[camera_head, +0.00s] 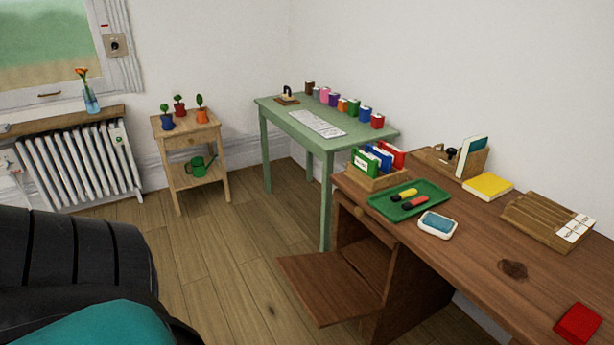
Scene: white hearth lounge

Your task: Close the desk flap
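The brown wooden desk (470,235) stands at the right against the white wall. Its flap (330,288) is hinged at the desk's front and lies open, sticking out to the left at a low, near-level angle. The dark compartment (370,240) behind the flap shows in part. Neither of my grippers shows in the head view.
A green tray (411,201) with markers, a file box (376,172), books and a red box (578,323) are on the desk. A black and teal chair (70,270) fills the lower left. A green table (280,112) stands behind. Bare floor lies left of the flap.

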